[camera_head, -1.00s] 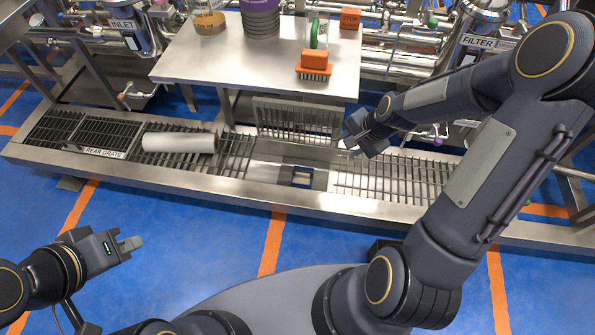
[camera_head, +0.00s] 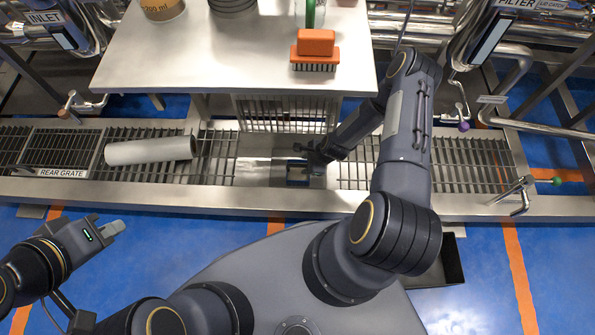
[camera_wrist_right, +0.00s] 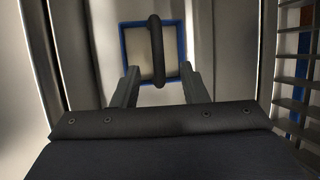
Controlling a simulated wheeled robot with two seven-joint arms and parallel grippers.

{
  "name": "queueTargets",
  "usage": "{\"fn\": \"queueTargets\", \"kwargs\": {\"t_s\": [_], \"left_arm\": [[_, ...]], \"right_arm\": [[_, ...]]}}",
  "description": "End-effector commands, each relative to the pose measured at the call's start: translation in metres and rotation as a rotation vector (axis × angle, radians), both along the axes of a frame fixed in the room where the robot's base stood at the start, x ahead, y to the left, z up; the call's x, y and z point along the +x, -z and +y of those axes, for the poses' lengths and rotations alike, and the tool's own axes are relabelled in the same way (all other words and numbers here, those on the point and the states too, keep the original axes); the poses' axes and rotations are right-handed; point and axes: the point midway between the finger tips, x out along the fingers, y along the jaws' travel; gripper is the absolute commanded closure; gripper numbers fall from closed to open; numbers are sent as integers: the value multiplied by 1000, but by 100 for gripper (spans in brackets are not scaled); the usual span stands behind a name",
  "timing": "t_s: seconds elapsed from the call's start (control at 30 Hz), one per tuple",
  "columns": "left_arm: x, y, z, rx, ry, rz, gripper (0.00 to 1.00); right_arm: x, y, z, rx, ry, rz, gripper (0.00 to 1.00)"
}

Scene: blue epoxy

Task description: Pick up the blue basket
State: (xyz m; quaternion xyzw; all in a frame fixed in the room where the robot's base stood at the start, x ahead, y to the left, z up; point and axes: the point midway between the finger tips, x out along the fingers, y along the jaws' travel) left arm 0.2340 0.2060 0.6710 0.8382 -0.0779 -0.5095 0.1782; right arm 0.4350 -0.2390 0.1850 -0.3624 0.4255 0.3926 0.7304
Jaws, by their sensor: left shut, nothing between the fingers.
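The blue basket (camera_head: 297,174) sits down in the square opening of the floor drain; only part of its blue rim shows in the head view. In the right wrist view the blue basket (camera_wrist_right: 125,58) has a blue square rim, a pale inside and a dark upright handle (camera_wrist_right: 156,45) across its middle. My right gripper (camera_head: 312,160) is above the drain. In the right wrist view my right gripper (camera_wrist_right: 158,72) is open, its fingers on either side of the handle's line; I cannot tell how far above it. My left gripper (camera_head: 120,226) is shut and empty, over the blue floor.
A lifted grate (camera_head: 285,112) stands upright behind the opening. A white roll (camera_head: 150,150) lies on the rear grate at the left. An orange brush (camera_head: 315,45) lies on the steel table (camera_head: 215,60) above. A black bin (camera_head: 448,262) stands on the floor at the right.

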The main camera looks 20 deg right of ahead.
Motion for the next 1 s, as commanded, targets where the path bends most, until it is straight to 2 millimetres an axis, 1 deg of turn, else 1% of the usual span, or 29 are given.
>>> {"fn": "queueTargets", "kwargs": {"t_s": [0.03, 0.1, 0.2, 0.3, 0.53, 0.83, 1.0], "left_arm": [[0, 9, 0, 0, 0, 0, 100], [0, 15, 0, 0, 0, 0, 100], [0, 19, 0, 0, 0, 0, 100], [0, 20, 0, 0, 0, 0, 100], [0, 19, 0, 0, 0, 0, 100], [0, 20, 0, 0, 0, 0, 100], [0, 19, 0, 0, 0, 0, 100]], "right_arm": [[3, 12, 6, 0, -5, 0, 60], [7, 21, 11, 0, -5, -1, 60], [11, 31, 13, 0, -3, 0, 60], [13, 35, 15, 1, -2, 0, 60], [14, 34, 15, 1, -2, 0, 60], [14, 34, 15, 1, -2, 0, 100], [14, 34, 15, 0, -3, 0, 100]]}}
